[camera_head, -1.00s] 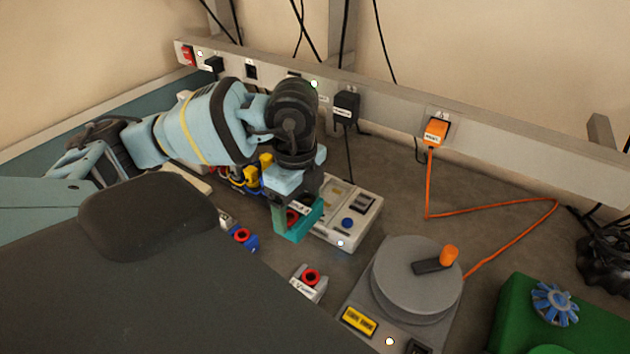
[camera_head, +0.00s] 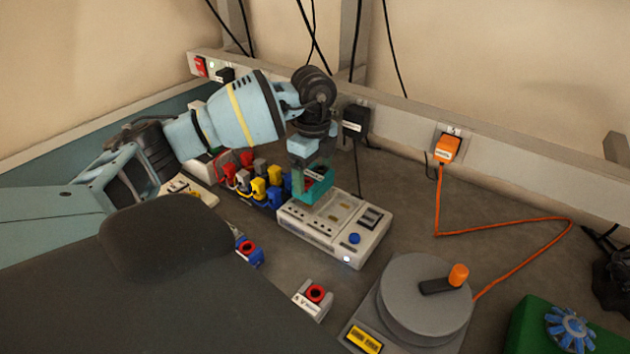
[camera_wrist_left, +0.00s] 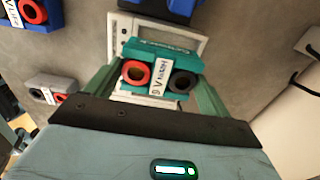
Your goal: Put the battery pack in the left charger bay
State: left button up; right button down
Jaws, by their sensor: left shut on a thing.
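The teal battery pack (camera_head: 313,192) is between the fingers of my left gripper (camera_head: 310,180), which is shut on it. In the left wrist view the pack (camera_wrist_left: 160,52) shows a red and a black round terminal with a white label between them. The pale charger (camera_head: 325,235) stands on the bench with its bays on top. The pack is at the charger's far left part in the head view; I cannot tell whether it touches. Part of the charger (camera_wrist_left: 118,38) shows behind the pack in the left wrist view. My right gripper is not in view.
A blue pack (camera_head: 249,252) and a grey pack (camera_head: 313,297) lie in front of the charger. Several coloured clips (camera_head: 260,187) stand left of it. An orange cable (camera_head: 505,230) crosses the bench.

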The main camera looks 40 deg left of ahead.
aim_at(314, 172)
pick_arm(q)
jog(key=shift+w+a, duration=0.35)
jog(key=shift+w, duration=0.1)
jog(key=shift+f, duration=1.75)
jog(key=shift+f, duration=0.1)
jog(key=o, duration=0.9)
notch_tip(314, 172, up, 12)
jog(key=shift+r, duration=0.1)
